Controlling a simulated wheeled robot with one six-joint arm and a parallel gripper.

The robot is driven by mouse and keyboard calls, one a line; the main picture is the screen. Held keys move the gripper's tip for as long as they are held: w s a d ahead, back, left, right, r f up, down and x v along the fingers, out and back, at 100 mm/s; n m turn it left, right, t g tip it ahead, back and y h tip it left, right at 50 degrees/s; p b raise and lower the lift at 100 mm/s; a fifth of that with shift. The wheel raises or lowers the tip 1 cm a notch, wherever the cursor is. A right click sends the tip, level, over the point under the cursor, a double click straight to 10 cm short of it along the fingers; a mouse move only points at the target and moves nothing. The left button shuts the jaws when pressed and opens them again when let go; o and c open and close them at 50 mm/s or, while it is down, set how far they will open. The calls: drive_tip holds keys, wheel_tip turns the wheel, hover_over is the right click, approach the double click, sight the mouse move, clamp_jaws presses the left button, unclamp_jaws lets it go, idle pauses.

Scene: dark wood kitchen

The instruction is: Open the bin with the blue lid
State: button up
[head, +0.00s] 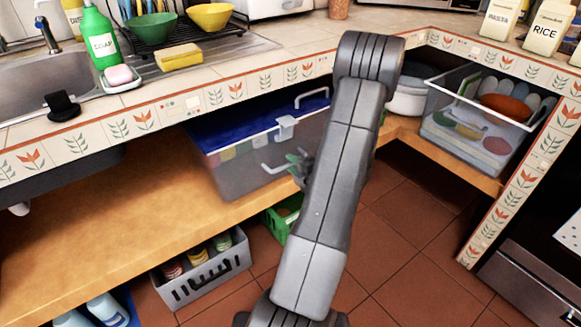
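The clear bin (235,178) stands on the wooden shelf under the counter, in the middle of the head view. Its blue lid (245,124) lies across its top and looks shut. A white latch (285,128) sits at the front edge of the lid, and a pale handle (279,167) is on the bin's front. Another pale handle (312,96) shows above the lid. My gripper (299,168) is at the bin's front right, close to the front handle. My arm hides most of it and the bin's right end. I cannot tell whether it touches the handle.
The tiled counter edge (235,91) overhangs the bin. An open clear bin with dishes (470,140) and a white pot (408,99) stand on the right shelf. A grey crate (205,272) and a green crate (282,216) are below. The shelf left of the bin is bare.

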drive_tip(key=shift+x, duration=0.8)
clamp_jaws()
drive_tip(key=shift+s, duration=0.1)
